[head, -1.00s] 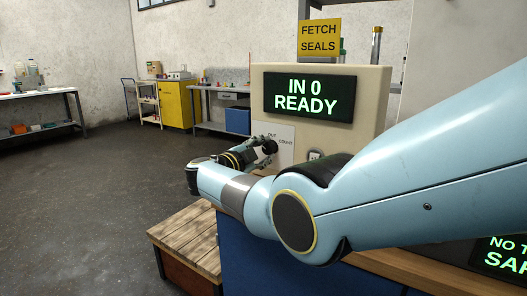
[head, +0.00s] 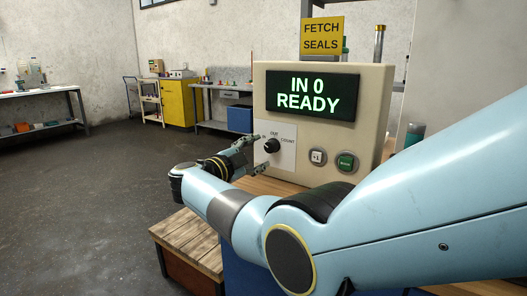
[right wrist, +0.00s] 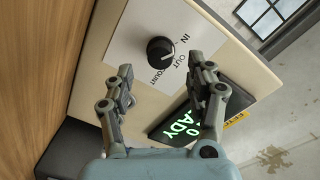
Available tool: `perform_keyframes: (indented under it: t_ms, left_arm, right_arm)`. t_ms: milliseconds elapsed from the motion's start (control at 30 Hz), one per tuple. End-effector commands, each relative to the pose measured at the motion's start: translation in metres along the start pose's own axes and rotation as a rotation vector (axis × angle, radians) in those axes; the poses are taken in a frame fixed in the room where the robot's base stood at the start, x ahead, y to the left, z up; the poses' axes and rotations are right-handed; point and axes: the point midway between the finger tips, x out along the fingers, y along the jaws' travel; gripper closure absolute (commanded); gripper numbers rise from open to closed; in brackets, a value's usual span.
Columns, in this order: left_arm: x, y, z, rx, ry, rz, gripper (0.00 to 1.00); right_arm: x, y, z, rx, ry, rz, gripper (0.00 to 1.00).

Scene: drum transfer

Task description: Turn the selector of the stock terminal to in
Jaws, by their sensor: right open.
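The stock terminal (head: 375,110) is a beige box; its screen (head: 313,95) reads "IN 0 READY". Its selector (head: 271,146) is a round black knob on a white plate, and it also shows in the right wrist view (right wrist: 160,49). The plate has the labels IN, OUT and COUNT; a pale mark on the knob's edge faces the labels, but I cannot tell exactly which one. My right gripper (head: 259,154) is open and empty in front of the knob. In the right wrist view its fingertips (right wrist: 166,80) are spread, with the knob beyond them, apart. My left gripper is not in view.
A "+1" button (head: 317,156) and a green button (head: 346,162) sit right of the selector. The terminal stands on a wood-topped bench. A yellow "FETCH SEALS" sign (head: 322,36) is above it. A slatted wooden platform (head: 190,243) is at lower left; open floor lies beyond.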

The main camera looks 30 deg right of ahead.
Motion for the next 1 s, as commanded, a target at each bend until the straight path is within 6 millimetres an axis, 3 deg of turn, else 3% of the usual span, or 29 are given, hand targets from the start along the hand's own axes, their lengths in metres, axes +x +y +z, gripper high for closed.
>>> perform_keyframes:
  t_ms: [200, 400, 1000]
  left_arm:
    - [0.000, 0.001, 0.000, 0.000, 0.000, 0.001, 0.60]
    - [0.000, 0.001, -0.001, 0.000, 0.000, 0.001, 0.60]
    - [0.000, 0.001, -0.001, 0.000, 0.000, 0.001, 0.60]
  right_arm:
    - [-0.049, 0.001, 0.001, 0.001, -0.003, 0.003, 0.44]
    - [-0.073, 0.001, 0.001, -0.001, -0.001, 0.001, 0.44]
    - [-0.076, 0.000, 0.000, 0.001, -0.002, -0.005, 0.44]
